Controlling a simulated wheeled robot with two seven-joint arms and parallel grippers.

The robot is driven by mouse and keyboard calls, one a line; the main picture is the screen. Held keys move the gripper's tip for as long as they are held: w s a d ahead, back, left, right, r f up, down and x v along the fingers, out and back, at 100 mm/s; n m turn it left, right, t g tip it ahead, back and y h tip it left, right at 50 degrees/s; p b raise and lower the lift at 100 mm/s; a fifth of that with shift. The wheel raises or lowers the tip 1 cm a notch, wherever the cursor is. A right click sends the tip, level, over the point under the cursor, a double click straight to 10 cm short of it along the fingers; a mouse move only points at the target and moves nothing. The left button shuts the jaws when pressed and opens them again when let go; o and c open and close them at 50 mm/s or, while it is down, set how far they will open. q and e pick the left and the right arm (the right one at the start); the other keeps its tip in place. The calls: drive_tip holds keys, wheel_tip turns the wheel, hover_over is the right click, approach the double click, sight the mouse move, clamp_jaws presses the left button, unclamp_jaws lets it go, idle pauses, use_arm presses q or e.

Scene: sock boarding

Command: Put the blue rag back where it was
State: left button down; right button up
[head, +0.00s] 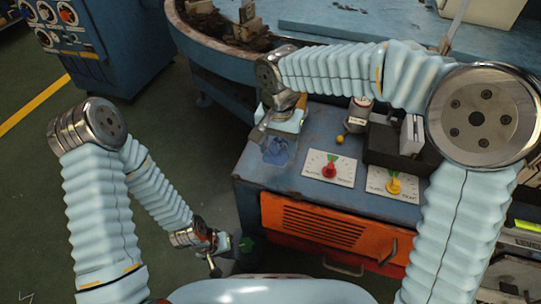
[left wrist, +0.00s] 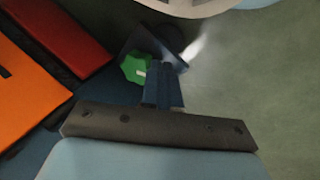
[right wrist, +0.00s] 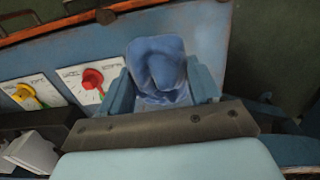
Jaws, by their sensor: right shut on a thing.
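The blue rag (head: 277,151) is a crumpled cloth at the left end of the blue cabinet top. In the right wrist view the rag (right wrist: 158,65) is bunched between the two fingers. My right gripper (head: 279,146) is shut on it, over the cabinet's left corner. I cannot tell whether the rag touches the top. My left gripper (head: 215,256) is low beside the cabinet's left side. In the left wrist view its fingers (left wrist: 163,88) are together, with nothing visible between them.
A green knob (left wrist: 137,68) is just beyond the left fingers. The cabinet top (head: 262,182) carries dial plates with a red knob (head: 329,170) and a yellow knob (head: 393,186). A black holder (head: 385,145) stands right of the rag. A large round blue machine (head: 222,45) stands behind.

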sight(271, 139)
drive_tip(key=shift+w+a+f, duration=0.35)
drive_tip(key=shift+f, duration=0.25)
drive_tip(key=shift+w+a+f, duration=0.3)
drive_tip(key=shift+w+f, duration=0.05)
drive_tip(key=shift+f, duration=0.2)
drive_tip(key=shift+w+a+f+b, duration=0.1)
drive_tip(key=shift+a+f+b, duration=0.1)
drive_tip(key=shift+f, duration=0.75)
drive_tip(key=shift+w+a+f+b, duration=0.1)
drive_tip(key=shift+f+b, duration=0.05)
drive_tip(key=shift+f, duration=0.75)
drive_tip(key=shift+f, duration=0.15)
drive_tip(key=o, duration=1)
drive_tip(key=shift+r, duration=0.3)
wheel_tip(271, 139, up, 12)
drive_tip(key=shift+d+f+p, duration=0.1)
drive_tip(key=shift+f+p, duration=0.05)
drive_tip(key=shift+p, duration=0.9)
